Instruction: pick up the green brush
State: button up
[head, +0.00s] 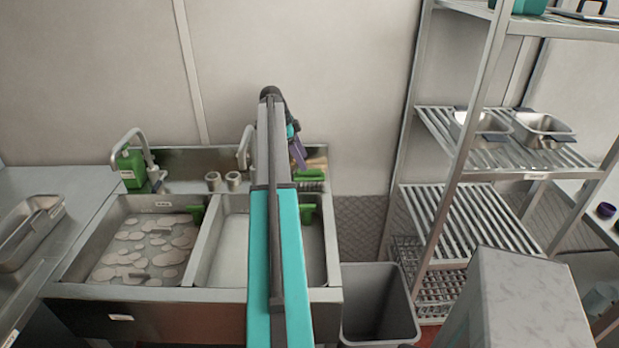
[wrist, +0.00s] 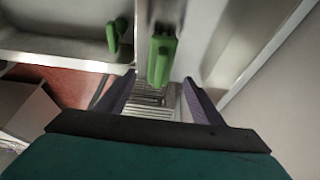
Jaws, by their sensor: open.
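The green brush (head: 310,174) lies at the right end of the sink's back ledge in the head view, its ribbed side facing front. In the wrist view a green block, which looks like the brush (wrist: 160,58), shows between and beyond my fingertips. My gripper (wrist: 159,82) is open, with its two purple fingers apart and nothing held. In the head view my gripper (head: 297,153) is just above and left of the brush, partly hidden behind my arm. I cannot tell the exact gap between fingers and brush.
The double sink (head: 190,290) has a tap (head: 247,148) close left of my gripper. A green handle (head: 308,213) is in the right basin, another (head: 197,213) in the left. A wire shelf (head: 480,220) and grey bin (head: 378,305) are right.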

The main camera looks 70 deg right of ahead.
aim_at(309, 169)
jog(key=shift+x, duration=1)
jog(key=shift+s+p+x, duration=0.25)
jog(key=shift+p+x, duration=1.1)
jog(key=shift+x, duration=1.15)
jog(key=shift+c, duration=0.2)
jog(key=c, duration=1.2)
jog(key=shift+o, duration=0.2)
jog(key=shift+r+b, duration=1.55)
jog(key=shift+r, duration=3.45)
